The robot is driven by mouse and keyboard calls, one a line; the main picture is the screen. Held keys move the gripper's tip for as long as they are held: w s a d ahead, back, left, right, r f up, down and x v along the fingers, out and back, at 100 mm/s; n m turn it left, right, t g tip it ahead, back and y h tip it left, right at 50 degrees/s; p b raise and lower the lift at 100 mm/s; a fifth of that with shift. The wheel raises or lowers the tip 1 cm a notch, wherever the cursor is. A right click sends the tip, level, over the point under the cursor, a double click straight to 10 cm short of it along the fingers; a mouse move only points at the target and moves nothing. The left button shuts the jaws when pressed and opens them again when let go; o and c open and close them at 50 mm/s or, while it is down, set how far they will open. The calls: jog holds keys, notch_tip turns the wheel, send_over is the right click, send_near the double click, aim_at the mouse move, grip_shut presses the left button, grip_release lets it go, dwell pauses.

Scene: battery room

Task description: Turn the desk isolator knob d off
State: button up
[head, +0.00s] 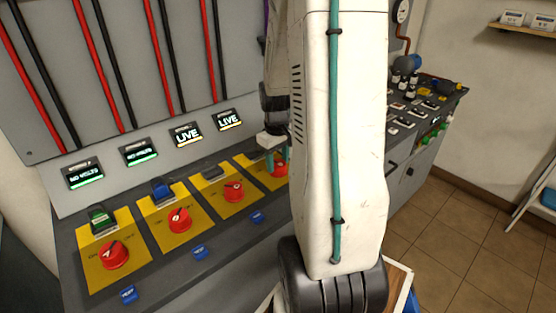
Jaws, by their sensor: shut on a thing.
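A row of red rotary knobs sits on yellow plates along the sloping desk. The rightmost visible one, which I take as isolator knob d (280,170), is partly covered by my gripper and arm. My gripper (277,160) points down over this knob, its teal fingers shut on it. The knob's pointer direction is hard to read. The display above it (229,120) reads LIVE.
Three other red knobs stand to the left: the nearest (114,255), the second (180,219) and the third (233,190). The two left displays read NO VOLTS; the third (187,134) reads LIVE. Blue TEST buttons (200,252) line the front. Another bench (420,105) stands behind my arm.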

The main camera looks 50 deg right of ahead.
aim_at(277, 163)
jog(key=m, duration=0.5)
jog(key=shift+m, duration=0.3)
jog(key=m, duration=0.5)
jog(key=shift+m, duration=0.7)
jog(key=o, duration=1)
jog(key=shift+r, duration=0.1)
notch_tip(277, 163, up, 8)
jog(key=shift+w+f, duration=0.1)
jog(key=shift+f, duration=0.05)
